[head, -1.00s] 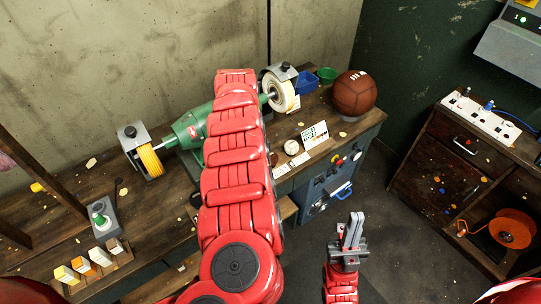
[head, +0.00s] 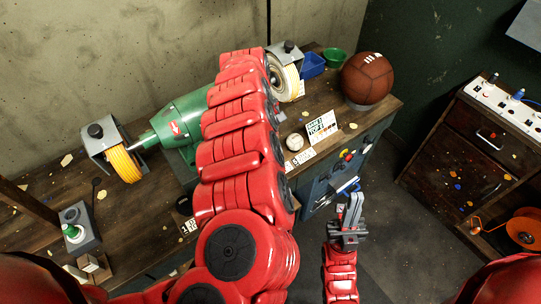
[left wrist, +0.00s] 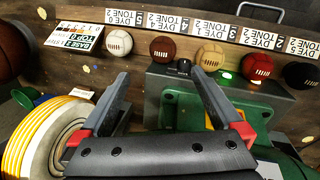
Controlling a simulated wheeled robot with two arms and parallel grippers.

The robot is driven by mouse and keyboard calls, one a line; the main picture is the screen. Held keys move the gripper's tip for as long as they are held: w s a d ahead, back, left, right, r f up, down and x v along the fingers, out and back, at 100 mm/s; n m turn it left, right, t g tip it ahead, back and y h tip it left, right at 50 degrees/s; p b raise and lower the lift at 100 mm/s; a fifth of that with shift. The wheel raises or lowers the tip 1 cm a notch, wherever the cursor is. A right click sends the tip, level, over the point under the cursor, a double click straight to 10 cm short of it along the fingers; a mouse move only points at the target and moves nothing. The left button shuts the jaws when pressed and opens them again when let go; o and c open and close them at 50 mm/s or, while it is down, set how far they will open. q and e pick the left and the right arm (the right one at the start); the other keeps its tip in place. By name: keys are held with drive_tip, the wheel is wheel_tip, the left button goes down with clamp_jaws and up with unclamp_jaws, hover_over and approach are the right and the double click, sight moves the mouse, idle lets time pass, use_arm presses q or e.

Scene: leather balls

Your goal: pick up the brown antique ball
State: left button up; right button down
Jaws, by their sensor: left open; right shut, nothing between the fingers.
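In the left wrist view a row of small balls lies on the bench beside tone labels. They are an off-white ball (left wrist: 118,42), a brown ball (left wrist: 162,49), a tan ball (left wrist: 211,55), a dark red ball (left wrist: 257,65) and a black ball (left wrist: 301,75). My left gripper (left wrist: 159,73) is open and empty. The brown ball shows between its fingertips in the picture, apart from them. In the head view my left arm hides this gripper and most of the row; the off-white ball (head: 295,142) shows. My right gripper (head: 351,212) is shut and empty beyond the bench front.
A green grinder (head: 180,121) with a pale wheel (head: 289,82) stands on the bench near my left arm. A large brown ball (head: 367,79) sits on a stand at the bench's right end. A printed card (head: 323,126) stands by the off-white ball.

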use_arm(q)
drive_tip(key=f, duration=0.2)
drive_tip(key=f+b, duration=0.1)
drive_tip(key=f, duration=0.3)
drive_tip(key=shift+w+d+b, duration=0.2)
drive_tip(key=shift+d+b, duration=0.05)
drive_tip(key=shift+b, duration=0.15)
drive_tip(key=f, duration=0.2)
drive_tip(key=w+f, duration=0.1)
drive_tip(key=shift+d+f, duration=0.2)
drive_tip(key=shift+f, duration=0.2)
drive_tip(key=shift+d+f, duration=0.2)
drive_tip(key=shift+f, duration=0.5)
drive_tip(key=shift+w+f+p, duration=0.15)
drive_tip(key=shift+f+p, duration=0.2)
drive_tip(key=shift+p, duration=0.1)
drive_tip(key=shift+w+a+f+p, duration=0.15)
drive_tip(key=shift+f+p, duration=0.1)
drive_tip(key=shift+f, duration=0.35)
drive_tip(key=shift+w+a+f+p, duration=0.1)
drive_tip(key=shift+f+p, duration=0.15)
drive_tip(key=shift+f, duration=0.85)
drive_tip(key=shift+w+d+f, duration=0.15)
drive_tip(key=shift+d+f, duration=0.05)
drive_tip(key=shift+f, duration=0.4)
drive_tip(key=shift+c, duration=0.3)
